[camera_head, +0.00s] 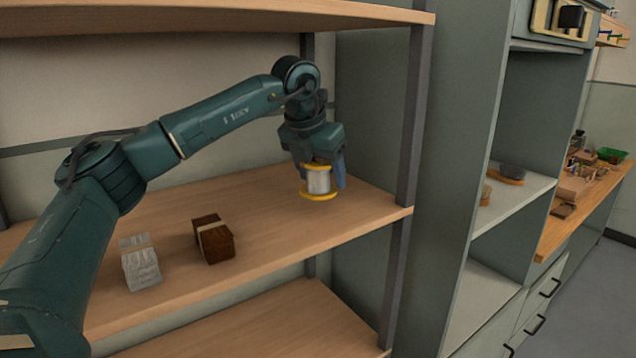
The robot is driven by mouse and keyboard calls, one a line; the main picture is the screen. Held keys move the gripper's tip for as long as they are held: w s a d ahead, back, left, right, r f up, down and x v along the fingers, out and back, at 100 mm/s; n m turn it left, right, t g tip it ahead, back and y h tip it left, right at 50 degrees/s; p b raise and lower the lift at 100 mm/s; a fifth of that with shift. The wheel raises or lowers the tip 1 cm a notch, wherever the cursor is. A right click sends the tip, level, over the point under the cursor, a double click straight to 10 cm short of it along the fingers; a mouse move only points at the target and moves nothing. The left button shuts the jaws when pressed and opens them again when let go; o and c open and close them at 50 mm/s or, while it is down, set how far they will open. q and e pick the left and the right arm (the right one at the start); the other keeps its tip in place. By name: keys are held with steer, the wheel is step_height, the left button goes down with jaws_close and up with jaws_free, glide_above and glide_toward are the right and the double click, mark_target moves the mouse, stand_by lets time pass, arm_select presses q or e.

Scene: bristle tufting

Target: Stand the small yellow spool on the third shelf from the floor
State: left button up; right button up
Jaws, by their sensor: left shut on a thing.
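The small yellow spool (319,182) has yellow flanges and a pale grey winding. My left gripper (322,168) is shut on it and holds it upright by its upper part. The spool is over the right part of a wooden shelf (265,205), near the shelf's right post. I cannot tell whether its lower flange touches the board or hangs just above it. The floor under this rack is out of view, so I cannot count the shelf's level. My right gripper is not in view.
A brown banded bundle (213,238) and a grey-white banded bundle (140,262) stand on the same shelf, left of the spool. A dark upright post (410,120) stands to the right. Another board is above and one below. The board between the brown bundle and spool is clear.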

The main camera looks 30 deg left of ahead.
arm_select(q)
steer(key=f+b, duration=0.2)
steer(key=f, duration=0.1)
steer(key=shift+w+a+f+b, duration=0.15)
steer(key=shift+a+f+b, duration=0.1)
steer(key=shift+a+b, duration=0.1)
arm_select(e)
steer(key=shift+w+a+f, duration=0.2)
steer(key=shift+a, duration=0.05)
arm_select(q)
steer(key=shift+f, duration=0.15)
steer(key=o, duration=1)
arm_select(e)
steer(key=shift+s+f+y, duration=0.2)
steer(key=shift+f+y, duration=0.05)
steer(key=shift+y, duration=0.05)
